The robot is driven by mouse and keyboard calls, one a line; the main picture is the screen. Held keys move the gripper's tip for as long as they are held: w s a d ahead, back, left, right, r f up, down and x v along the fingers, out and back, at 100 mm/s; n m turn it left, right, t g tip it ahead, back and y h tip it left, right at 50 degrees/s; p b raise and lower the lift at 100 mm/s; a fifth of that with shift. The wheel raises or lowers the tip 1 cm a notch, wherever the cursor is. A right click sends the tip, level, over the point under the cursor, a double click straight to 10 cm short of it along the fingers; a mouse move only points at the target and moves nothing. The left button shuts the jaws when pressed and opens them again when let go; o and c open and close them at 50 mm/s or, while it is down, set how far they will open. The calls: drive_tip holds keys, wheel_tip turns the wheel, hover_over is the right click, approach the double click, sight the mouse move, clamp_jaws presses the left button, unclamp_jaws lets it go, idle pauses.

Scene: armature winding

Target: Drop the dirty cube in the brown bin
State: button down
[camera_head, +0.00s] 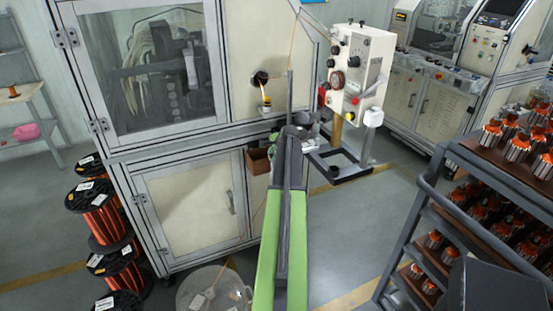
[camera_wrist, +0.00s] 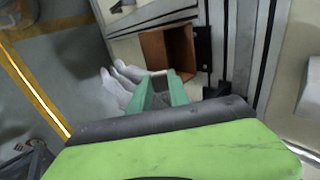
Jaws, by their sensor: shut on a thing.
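The brown bin (camera_head: 258,160) is a small open box on the front of the machine, just left of my arm's far end in the head view. In the wrist view its brown wall (camera_wrist: 156,50) lies just beyond my gripper (camera_wrist: 162,82). In the head view my own arm hides the gripper.
A cream machine cabinet (camera_head: 190,215) stands behind the bin. A control box (camera_head: 358,70) on a post is to the right. Wire spools (camera_head: 103,215) stand at left, a clear drum (camera_head: 213,290) at front, and a rack of armatures (camera_head: 490,190) at right.

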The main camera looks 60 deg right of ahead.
drive_tip(key=w+d, duration=0.5)
drive_tip(key=w, duration=0.2)
drive_tip(key=shift+w+d+f+b, duration=0.15)
drive_tip(key=shift+f+b, duration=0.2)
drive_tip(key=shift+f, duration=0.05)
drive_tip(key=c, duration=1.2)
unclamp_jaws()
drive_tip(key=shift+o, duration=0.2)
drive_tip(key=p+v, duration=1.3)
drive_tip(key=v, duration=0.4)
drive_tip(key=shift+s, duration=0.25)
drive_tip(key=shift+r, duration=0.1)
